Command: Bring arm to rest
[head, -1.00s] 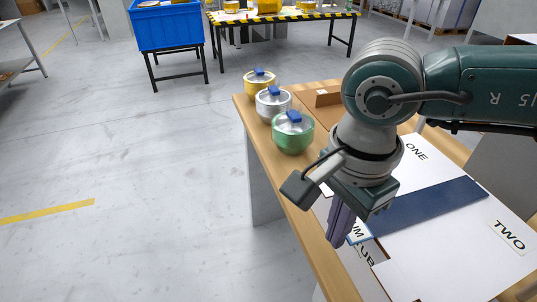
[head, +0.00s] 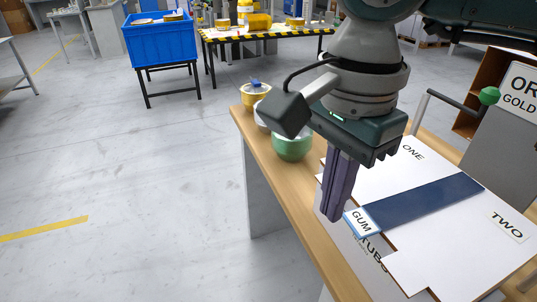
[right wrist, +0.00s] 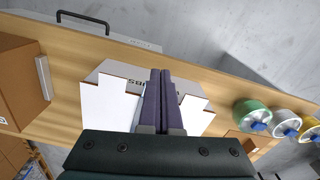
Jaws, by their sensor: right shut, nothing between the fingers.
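My right gripper (head: 335,218) hangs from my right arm above the table, its purple fingers together and nothing between them. In the right wrist view the closed fingers (right wrist: 160,72) point down over the white board and the table. My left gripper does not show in the head view.
The green (head: 292,148), grey (head: 262,115) and yellow (head: 255,97) pots stand along the table's left edge; my gripper partly hides the first two. A cardboard box (right wrist: 18,82) shows in the right wrist view.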

